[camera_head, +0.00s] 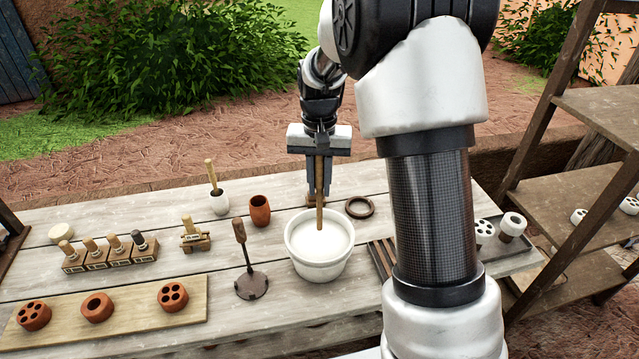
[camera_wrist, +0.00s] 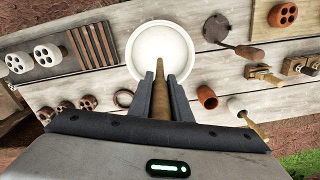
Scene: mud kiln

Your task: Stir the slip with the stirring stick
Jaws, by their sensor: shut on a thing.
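The stirring stick (camera_head: 320,192) is a brown wooden rod, held upright with its lower end in the white slip (camera_head: 331,236). The slip fills a white bucket (camera_head: 318,268) on the grey wooden table. My gripper (camera_head: 319,165) is above the bucket's far side, shut on the stick. The stick's submerged end is hidden in the slip.
A dark ring (camera_head: 359,207) and a slatted rack (camera_head: 381,260) lie to the right. A board (camera_head: 128,314) holds terracotta pieces.

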